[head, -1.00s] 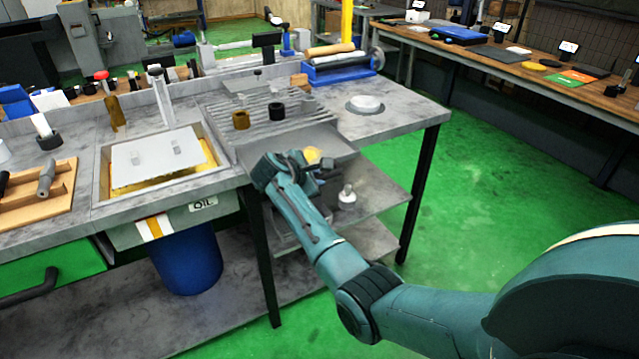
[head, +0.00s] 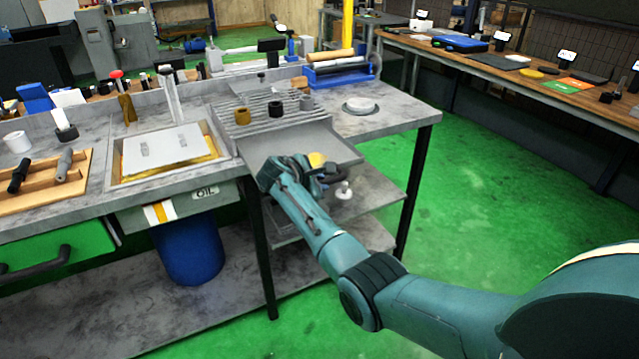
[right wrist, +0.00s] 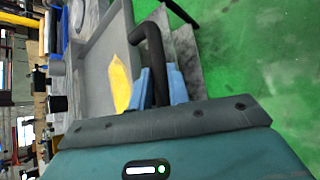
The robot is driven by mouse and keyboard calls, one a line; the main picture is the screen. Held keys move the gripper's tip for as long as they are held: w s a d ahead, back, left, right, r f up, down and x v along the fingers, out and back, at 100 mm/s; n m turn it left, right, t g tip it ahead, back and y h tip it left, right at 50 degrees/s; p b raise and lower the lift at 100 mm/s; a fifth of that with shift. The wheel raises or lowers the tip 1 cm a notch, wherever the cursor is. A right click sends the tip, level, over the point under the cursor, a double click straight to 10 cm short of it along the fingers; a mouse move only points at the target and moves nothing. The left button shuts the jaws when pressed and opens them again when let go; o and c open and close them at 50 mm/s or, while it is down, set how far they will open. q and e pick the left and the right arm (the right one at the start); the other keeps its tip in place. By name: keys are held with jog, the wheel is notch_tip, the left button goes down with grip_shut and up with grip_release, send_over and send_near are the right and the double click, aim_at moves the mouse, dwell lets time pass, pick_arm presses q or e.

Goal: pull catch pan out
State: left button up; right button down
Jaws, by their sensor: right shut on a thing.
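The catch pan (head: 318,146) is a flat grey tray sticking out toward me from under the ribbed grey drain rack (head: 262,116) on the bench. In the right wrist view the pan (right wrist: 99,62) shows with a yellow patch (right wrist: 120,84) near its front. A black bent handle (right wrist: 151,42) is at its front. My right gripper (right wrist: 160,86) has its blue fingers shut on this handle, one on each side. In the head view the right gripper (head: 322,172) is at the pan's front edge, and my wrist hides part of it. My left gripper is not in view.
Several dark and brown rings stand on the rack. A white round piece (head: 360,105) is on the bench to the right. A lower shelf (head: 372,192) with a small white-topped item (head: 344,190) lies below the pan. Green floor (head: 480,190) is open to the right.

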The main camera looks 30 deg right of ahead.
jog(key=shift+w+d+r, duration=0.15)
jog(key=shift+r, duration=0.3)
jog(key=c, duration=1.5)
grip_release()
jog(key=shift+c, duration=0.2)
jog(key=shift+o, duration=1.1)
jog(key=shift+f, duration=0.2)
jog(key=v, duration=1.3)
jog(key=shift+s, duration=0.2)
